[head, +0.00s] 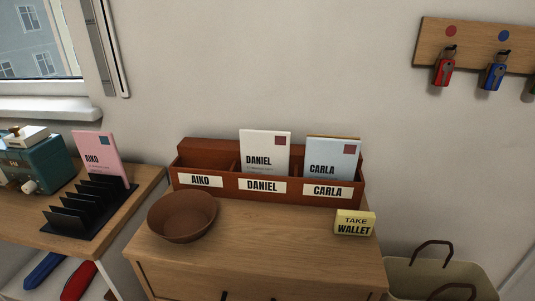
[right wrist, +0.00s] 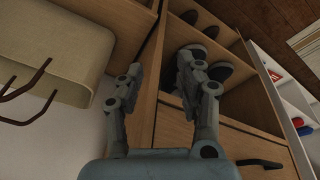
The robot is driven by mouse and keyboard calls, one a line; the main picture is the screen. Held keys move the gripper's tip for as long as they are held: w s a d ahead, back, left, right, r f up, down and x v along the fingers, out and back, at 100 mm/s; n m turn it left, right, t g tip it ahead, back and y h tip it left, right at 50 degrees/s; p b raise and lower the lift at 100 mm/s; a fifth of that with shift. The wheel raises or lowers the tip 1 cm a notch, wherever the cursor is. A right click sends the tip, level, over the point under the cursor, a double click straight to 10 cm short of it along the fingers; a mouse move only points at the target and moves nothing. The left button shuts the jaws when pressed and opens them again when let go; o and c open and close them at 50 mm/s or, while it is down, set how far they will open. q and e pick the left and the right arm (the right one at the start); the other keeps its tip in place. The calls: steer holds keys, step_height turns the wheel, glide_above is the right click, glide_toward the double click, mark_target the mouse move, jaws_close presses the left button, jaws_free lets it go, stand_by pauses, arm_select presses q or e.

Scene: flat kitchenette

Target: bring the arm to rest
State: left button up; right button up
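In the right wrist view my right gripper (right wrist: 161,68) has its two fingers apart, with nothing between them. Behind it is the front of a wooden cabinet with open shelves holding dark shoes (right wrist: 205,50). Neither gripper shows in the head view, and my left gripper is in no view. In the head view the red-brown letter sorter (head: 215,192) stands on the wooden cabinet top (head: 270,235). The white Daniel letter (head: 264,150) stands in the middle slot and the pale blue Carla letter (head: 332,158) in the right slot. The pink Aiko letter (head: 97,152) stands in a black rack (head: 95,210).
A brown bowl (head: 182,218) and a yellow "take wallet" note (head: 355,222) lie on the cabinet. A beige basket (head: 440,280) is at the lower right; it also shows in the right wrist view (right wrist: 60,45). A key board (head: 470,40) hangs on the wall.

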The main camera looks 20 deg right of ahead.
steer(key=s+f+b, duration=0.2)
steer(key=s+f, duration=0.8)
steer(key=f, duration=0.3)
steer(key=s+d+f+g+b, duration=0.1)
steer(key=s+f+b, duration=0.2)
steer(key=s+f, duration=0.7)
step_height(320, 180, down, 4)
steer(key=shift+s+d+f+g+b, duration=0.25)
steer(key=shift+d+g+b, duration=0.05)
